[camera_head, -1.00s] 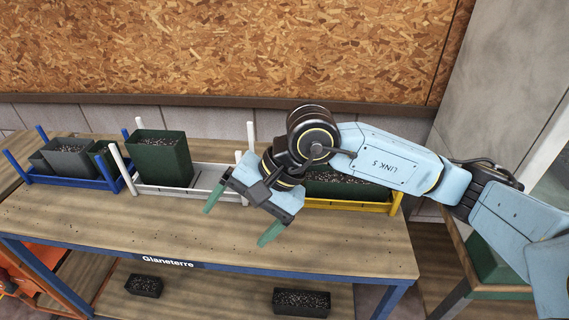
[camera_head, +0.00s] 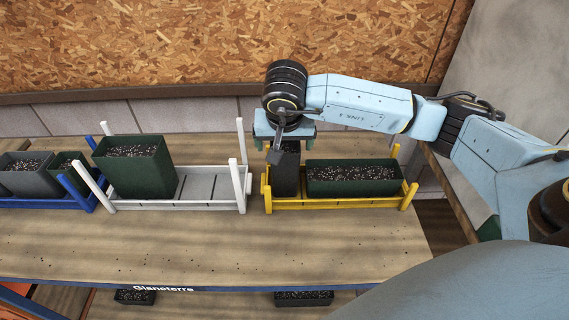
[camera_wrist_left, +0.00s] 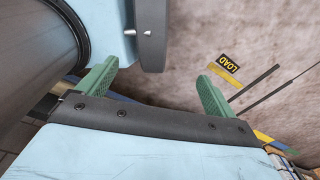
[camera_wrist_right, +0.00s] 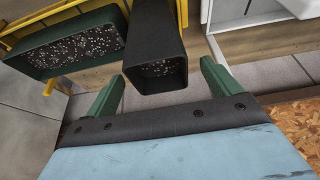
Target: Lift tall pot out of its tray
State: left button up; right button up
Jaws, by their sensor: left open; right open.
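The tall dark pot (camera_head: 286,178) stands upright at the left end of the yellow tray (camera_head: 340,203), with soil inside. My right gripper (camera_head: 285,146) is open at the pot's top, its green fingers apart. In the right wrist view the pot's black wall (camera_wrist_right: 152,35) and soil-filled mouth lie ahead of and between the open fingers (camera_wrist_right: 162,88); I cannot tell whether they touch it. The gripper hides part of the pot's top in the head view. My left gripper (camera_wrist_left: 157,85) is open and empty in its own wrist view, and is out of the head view.
A wide green pot (camera_head: 352,178) with soil fills the tray's right part. A white tray (camera_head: 212,184) with a tall green pot (camera_head: 135,167) stands to the left, its posts close to the yellow tray. The bench front (camera_head: 230,245) is clear.

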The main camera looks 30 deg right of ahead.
aim_at(285, 152)
jog(key=x, duration=0.2)
jog(key=shift+s+f, duration=0.1)
jog(key=shift+f, duration=0.25)
jog(key=shift+p+x, duration=0.4)
jog(key=shift+x, duration=0.8)
jog(key=shift+d+f, duration=0.15)
jog(key=shift+f, duration=0.1)
pick_arm(q)
jog(key=w, duration=0.1)
jog(key=w+r, duration=0.1)
jog(key=shift+w+d, duration=0.1)
jog(key=shift+w, duration=0.3)
pick_arm(e)
jog(key=c, duration=1.2)
